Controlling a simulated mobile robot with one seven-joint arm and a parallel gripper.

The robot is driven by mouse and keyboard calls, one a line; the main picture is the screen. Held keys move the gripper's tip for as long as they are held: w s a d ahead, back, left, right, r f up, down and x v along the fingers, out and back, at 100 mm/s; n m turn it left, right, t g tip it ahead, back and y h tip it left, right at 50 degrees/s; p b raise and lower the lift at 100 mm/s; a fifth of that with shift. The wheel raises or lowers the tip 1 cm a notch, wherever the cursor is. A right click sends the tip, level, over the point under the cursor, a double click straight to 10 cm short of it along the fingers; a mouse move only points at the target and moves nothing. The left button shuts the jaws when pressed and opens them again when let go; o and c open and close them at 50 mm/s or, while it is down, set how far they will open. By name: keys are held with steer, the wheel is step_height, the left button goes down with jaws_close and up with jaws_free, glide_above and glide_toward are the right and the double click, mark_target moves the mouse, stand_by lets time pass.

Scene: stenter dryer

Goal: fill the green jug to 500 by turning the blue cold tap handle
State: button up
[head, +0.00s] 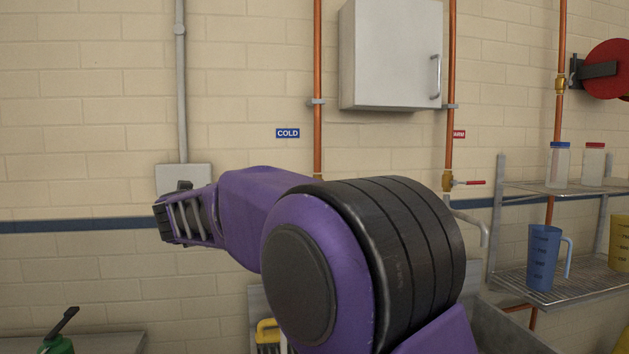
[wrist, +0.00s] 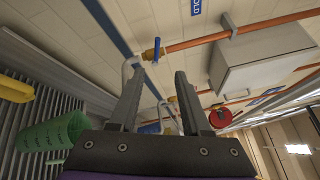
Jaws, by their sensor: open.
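My gripper (wrist: 158,75) is open in the wrist view, its two dark fingers apart with nothing between them. The blue cold tap handle (wrist: 157,50) shows just beyond the fingertips, on a brass valve; I see no contact. A pale curved spout (wrist: 128,68) runs from it, partly behind the left finger. The green jug (wrist: 55,132) is at the left, over a ribbed grey surface; its water level cannot be read. In the head view my arm hides the cold tap and the green jug, and my fingertips cannot be made out.
A blue COLD sign (head: 287,133) is on the wall. Right of it are a wall cabinet (head: 390,55) and a red-handled tap (head: 470,183). A rack at the right holds a blue jug (head: 543,258). A yellow brush (head: 267,332) is below my arm.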

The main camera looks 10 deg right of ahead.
steer(key=p+x, duration=0.3)
steer(key=x, duration=1.4)
steer(key=shift+w+d+f, duration=0.2)
steer(key=shift+w, duration=0.05)
jaws_close()
stand_by(0.8)
